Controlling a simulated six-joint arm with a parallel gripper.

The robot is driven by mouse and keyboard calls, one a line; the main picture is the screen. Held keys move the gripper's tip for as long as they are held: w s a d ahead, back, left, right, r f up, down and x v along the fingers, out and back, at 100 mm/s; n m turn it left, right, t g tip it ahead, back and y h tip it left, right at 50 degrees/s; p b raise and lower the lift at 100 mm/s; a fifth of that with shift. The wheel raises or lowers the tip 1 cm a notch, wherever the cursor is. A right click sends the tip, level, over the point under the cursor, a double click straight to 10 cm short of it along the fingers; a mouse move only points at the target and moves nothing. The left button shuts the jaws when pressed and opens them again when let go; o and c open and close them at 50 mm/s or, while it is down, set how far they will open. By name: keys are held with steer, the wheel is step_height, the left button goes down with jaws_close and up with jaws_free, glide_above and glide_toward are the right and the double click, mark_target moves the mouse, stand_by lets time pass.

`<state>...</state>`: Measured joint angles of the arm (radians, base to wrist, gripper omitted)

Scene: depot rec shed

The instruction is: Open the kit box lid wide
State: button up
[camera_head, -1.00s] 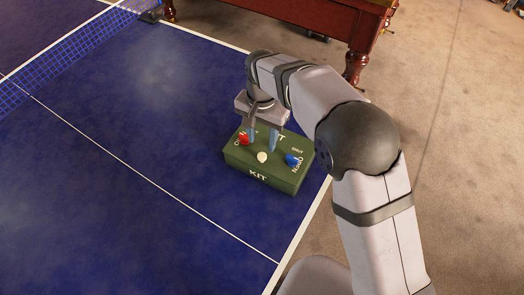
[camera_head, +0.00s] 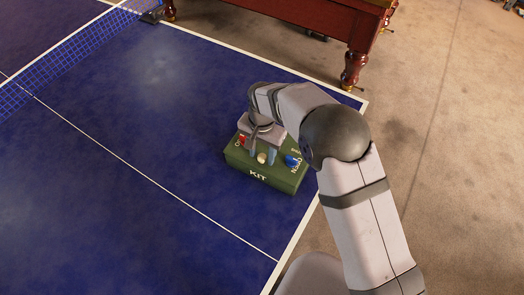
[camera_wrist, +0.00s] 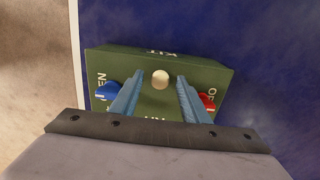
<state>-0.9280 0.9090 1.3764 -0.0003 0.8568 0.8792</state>
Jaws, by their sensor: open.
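The green kit box (camera_head: 259,175) sits on the blue table near its edge, with "KIT" lettered on its front side. Its lid looks shut. A pale round knob (camera_head: 261,158) is on the top near the front; it also shows in the wrist view (camera_wrist: 160,79). A blue part (camera_head: 292,161) and a red part (camera_head: 241,139) sit on either side of the top; the wrist view shows the blue one (camera_wrist: 107,91) and the red one (camera_wrist: 207,101). My gripper (camera_wrist: 158,80) is open above the box, its blue fingers on either side of the knob. I cannot tell whether they touch it.
The blue table tennis table (camera_head: 120,200) has wide free room left of the box. Its net (camera_head: 60,55) crosses the upper left. A wooden pool table (camera_head: 290,20) stands beyond. Carpet (camera_head: 440,130) lies on the right.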

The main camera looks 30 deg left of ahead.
jaws_close()
steer(key=shift+w+a+r+p, duration=0.15)
steer(key=shift+w+r, duration=0.15)
steer(key=shift+r, duration=0.25)
steer(key=shift+w+r+p, duration=0.15)
steer(key=shift+w+r, duration=0.15)
steer(key=shift+r, duration=0.25)
steer(key=w+r+p, duration=0.4)
steer(key=w+r, duration=0.3)
steer(key=w, duration=0.1)
steer(key=shift+w+a, duration=0.2)
steer(key=shift+w, duration=0.15)
steer(key=shift+s, duration=0.1)
stand_by(0.4)
